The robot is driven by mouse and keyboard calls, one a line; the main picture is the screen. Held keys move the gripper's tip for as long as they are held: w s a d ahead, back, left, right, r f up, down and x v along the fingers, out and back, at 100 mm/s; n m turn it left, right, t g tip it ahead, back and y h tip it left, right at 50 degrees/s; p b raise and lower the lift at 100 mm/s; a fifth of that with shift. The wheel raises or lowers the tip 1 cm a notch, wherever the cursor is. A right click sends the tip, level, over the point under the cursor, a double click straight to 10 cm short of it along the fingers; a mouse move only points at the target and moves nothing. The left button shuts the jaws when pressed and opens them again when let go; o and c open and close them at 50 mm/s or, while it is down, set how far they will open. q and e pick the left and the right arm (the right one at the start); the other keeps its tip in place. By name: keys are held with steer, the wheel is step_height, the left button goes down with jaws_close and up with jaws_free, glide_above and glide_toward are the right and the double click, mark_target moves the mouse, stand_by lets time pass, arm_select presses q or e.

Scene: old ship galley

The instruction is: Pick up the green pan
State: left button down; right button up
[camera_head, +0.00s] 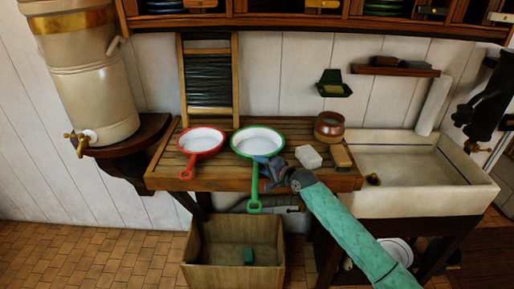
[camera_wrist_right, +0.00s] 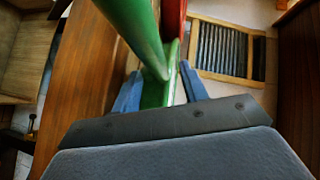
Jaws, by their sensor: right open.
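The green pan (camera_head: 258,138) has a white inside and lies on the slatted wooden counter. Its green handle (camera_head: 254,193) points toward me, past the counter's front edge. My right gripper (camera_head: 264,163) is at the near side of the pan, where the handle meets the rim. In the right wrist view, its two blue fingers (camera_wrist_right: 160,90) stand apart, with green parts of the pan (camera_wrist_right: 145,38) between and beyond them. I cannot tell whether the fingers touch the pan. My left gripper is not in view.
A red pan (camera_head: 201,139) lies just left of the green one. A white block (camera_head: 308,156), a brush (camera_head: 341,157) and a brown pot (camera_head: 329,127) stand to the right, before the sink (camera_head: 410,163). A washboard (camera_head: 208,78) leans behind. A wooden bin (camera_head: 233,270) stands below.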

steer(key=shift+w+f, duration=0.1)
steer(key=shift+a, duration=0.1)
jaws_close()
steer(key=shift+r, duration=0.2)
